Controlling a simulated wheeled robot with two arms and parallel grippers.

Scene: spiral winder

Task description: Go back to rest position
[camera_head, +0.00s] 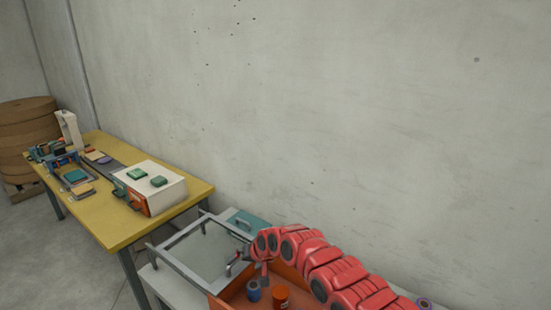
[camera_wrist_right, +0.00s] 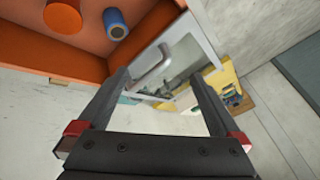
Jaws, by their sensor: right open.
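My right arm, red and jointed, reaches in from the lower right in the head view. Its gripper (camera_head: 238,262) is small there, by the left side of an orange bin (camera_head: 222,303). In the right wrist view, the two dark fingers of my right gripper (camera_wrist_right: 158,85) stand wide apart with nothing between them. The orange bin (camera_wrist_right: 150,22) fills the upper left of that view. My left gripper is not in either view.
A blue spool (camera_head: 253,291) and an orange one (camera_head: 281,296) sit in the bin. A glass-topped frame (camera_head: 165,256) stands left of it. A yellow table (camera_head: 113,231) with a white box (camera_head: 160,181) stands further left. A concrete wall (camera_head: 340,110) closes the back.

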